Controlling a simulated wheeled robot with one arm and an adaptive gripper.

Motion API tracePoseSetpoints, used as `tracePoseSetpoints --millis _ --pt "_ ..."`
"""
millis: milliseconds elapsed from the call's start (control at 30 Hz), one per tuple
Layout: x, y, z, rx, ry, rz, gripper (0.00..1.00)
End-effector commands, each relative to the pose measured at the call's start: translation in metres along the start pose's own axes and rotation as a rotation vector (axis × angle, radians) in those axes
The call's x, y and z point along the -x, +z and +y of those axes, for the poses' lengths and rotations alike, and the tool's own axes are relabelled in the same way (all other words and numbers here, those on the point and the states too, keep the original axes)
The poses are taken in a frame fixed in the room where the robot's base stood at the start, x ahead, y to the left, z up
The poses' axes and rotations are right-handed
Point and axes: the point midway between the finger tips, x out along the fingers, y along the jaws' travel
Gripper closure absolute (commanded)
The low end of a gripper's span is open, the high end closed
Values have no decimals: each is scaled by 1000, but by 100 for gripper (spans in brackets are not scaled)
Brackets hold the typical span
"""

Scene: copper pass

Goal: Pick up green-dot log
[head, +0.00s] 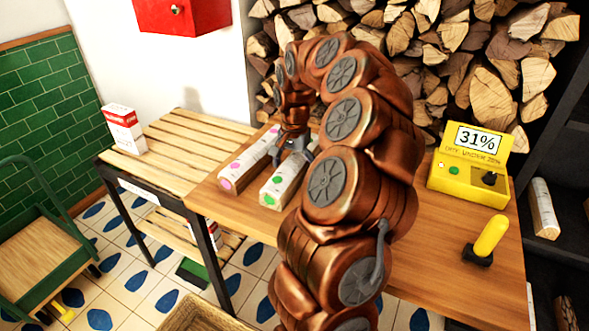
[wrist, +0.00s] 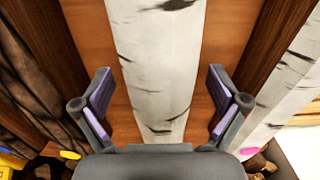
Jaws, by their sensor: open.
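The green-dot log (head: 283,186) is a white birch log with a green dot on its near end, lying on the wooden table. In the head view my gripper (head: 296,146) is over its far part. In the wrist view my gripper (wrist: 160,95) is open, with one finger on each side of a white birch log (wrist: 158,70). The fingers are apart from the log's sides. No dot shows on that log in the wrist view. My arm hides part of the table to the right.
A pink-dot log (head: 248,160) lies just left of the green-dot log. A yellow meter reading 31% (head: 470,165) and a yellow-handled lever (head: 487,240) are on the right of the table (head: 420,250). A red-and-white carton (head: 123,130) stands on the slatted table. Firewood is stacked behind.

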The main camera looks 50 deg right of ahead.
Motion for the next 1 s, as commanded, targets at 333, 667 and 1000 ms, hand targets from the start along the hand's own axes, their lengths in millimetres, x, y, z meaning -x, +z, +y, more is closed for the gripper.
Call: tracePoseSetpoints --millis 333,667,1000 --pt "0 0 0 0 0 0 24" --pt "0 0 0 0 0 0 58" --pt "0 0 0 0 0 0 93"
